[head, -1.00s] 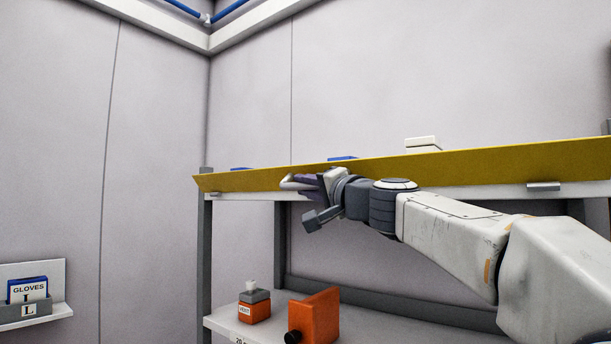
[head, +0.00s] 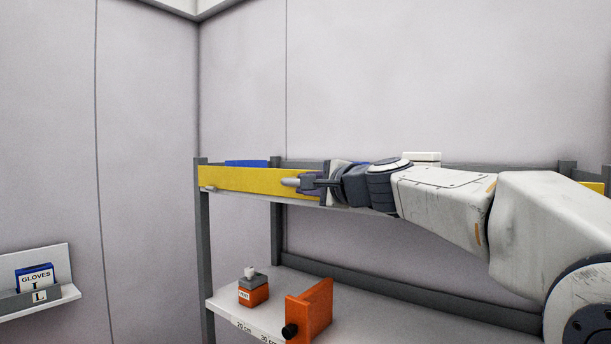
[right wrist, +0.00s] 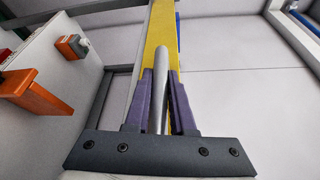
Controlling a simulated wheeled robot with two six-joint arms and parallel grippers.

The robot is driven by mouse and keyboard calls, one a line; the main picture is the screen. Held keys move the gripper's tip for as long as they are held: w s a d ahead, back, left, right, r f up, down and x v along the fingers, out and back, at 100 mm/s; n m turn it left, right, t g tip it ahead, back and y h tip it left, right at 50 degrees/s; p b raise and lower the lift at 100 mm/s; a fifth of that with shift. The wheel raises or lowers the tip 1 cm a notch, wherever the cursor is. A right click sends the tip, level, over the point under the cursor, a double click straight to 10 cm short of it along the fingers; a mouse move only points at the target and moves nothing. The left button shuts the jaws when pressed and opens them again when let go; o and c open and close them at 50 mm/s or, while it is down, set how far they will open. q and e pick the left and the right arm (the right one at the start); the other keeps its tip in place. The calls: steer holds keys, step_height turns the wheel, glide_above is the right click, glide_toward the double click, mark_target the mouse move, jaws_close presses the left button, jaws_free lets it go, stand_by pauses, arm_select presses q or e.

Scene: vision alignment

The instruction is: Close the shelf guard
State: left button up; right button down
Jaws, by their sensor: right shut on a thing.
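The shelf guard (head: 240,180) is a long yellow board along the front of the upper shelf. In the head view it stands about upright, its left end against the grey post. It also shows in the right wrist view (right wrist: 159,25), running away from my gripper. My right gripper (head: 305,182) is at the guard's front face, shut on a pale bar handle (head: 289,182). In the right wrist view the purple fingers of the right gripper (right wrist: 160,100) sit on both sides of the handle (right wrist: 165,75). My arm hides the guard's middle. My left gripper is not in view.
Blue items (head: 246,163) and a white item (head: 422,157) stand behind the guard on the upper shelf. A glove holder (head: 38,282) hangs on the left wall.

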steer(key=c, duration=0.8)
jaws_free()
steer(key=shift+o, duration=0.2)
steer(key=f+b+v, duration=0.1)
steer(key=b+v, duration=0.3)
steer(key=v, duration=0.6)
steer(key=shift+s+r, duration=0.3)
steer(key=shift+r, duration=0.15)
steer(key=shift+d, duration=0.1)
steer(key=s+a+f+n+g, duration=0.3)
steer(key=s+f, duration=0.1)
steer(key=f, duration=0.5)
steer(key=s+a+f+n+g+h+b, duration=0.1)
steer(key=s+a+f+n+g, duration=0.25)
steer(key=f, duration=0.55)
steer(key=s+a+f+n+g, duration=0.2)
steer(key=s+a+f+n, duration=0.15)
steer(key=f, duration=0.55)
steer(key=s+d+f+n+g+h, duration=0.3)
steer(key=s+d+f+n, duration=0.1)
steer(key=s+f, duration=0.6)
steer(key=s+d+f+n+g+h+b, duration=0.1)
steer(key=s+d+f+n+g+h, duration=0.2)
steer(key=s+f+n, duration=0.4)
steer(key=s+d+f+h, duration=0.1)
steer(key=s+d+f, duration=0.1)
steer(key=s+f, duration=0.1)
steer(key=shift+s+f, duration=0.2)
